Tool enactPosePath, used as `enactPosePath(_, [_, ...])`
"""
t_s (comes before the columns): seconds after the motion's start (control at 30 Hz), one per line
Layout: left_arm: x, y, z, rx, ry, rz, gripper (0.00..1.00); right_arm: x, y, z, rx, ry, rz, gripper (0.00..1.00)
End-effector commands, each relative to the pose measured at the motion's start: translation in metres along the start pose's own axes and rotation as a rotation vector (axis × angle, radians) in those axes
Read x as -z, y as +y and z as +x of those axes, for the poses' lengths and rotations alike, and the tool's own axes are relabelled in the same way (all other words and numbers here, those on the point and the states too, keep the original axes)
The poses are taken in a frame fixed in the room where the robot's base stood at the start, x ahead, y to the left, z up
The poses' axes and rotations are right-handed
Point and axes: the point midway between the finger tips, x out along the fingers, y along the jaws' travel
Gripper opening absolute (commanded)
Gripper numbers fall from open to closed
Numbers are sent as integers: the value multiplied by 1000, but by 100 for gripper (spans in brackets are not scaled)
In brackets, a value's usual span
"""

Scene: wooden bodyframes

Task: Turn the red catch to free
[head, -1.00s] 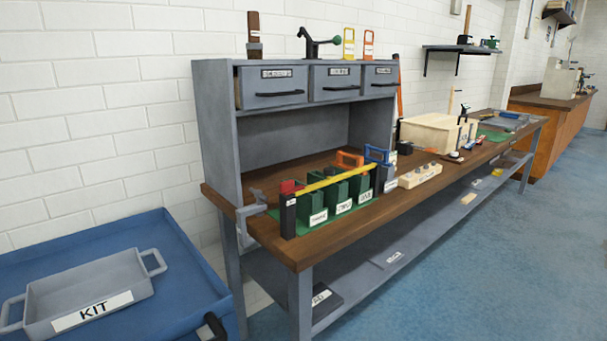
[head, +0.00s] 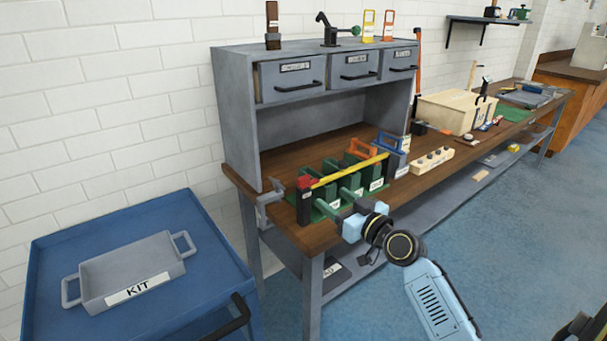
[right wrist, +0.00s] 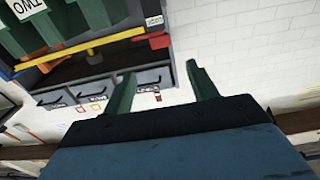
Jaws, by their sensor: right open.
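The red catch (head: 306,183) sits on top of the dark post at the left end of a yellow bar (head: 350,171). The bar lies across a row of green labelled blocks (head: 350,185) on the bench. My left gripper is not in view.
The wooden bench (head: 320,238) carries a grey drawer cabinet (head: 238,130) behind the blocks. Blue (head: 393,150) and orange (head: 362,146) handled pieces and a pale holed block (head: 432,160) stand to the right. A blue cart (head: 210,245) with a KIT tray (head: 130,270) is at left.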

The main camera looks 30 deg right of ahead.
Motion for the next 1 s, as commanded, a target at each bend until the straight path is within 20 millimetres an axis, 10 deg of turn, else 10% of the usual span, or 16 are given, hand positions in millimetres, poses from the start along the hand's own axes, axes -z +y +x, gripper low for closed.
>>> enactPosePath(0.6, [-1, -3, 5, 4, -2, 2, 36, -1, -2, 105, 3, 0, 4, 58])
enactPosePath(1.0, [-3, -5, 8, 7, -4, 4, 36, -1, -2, 130, 3, -2, 2, 58])
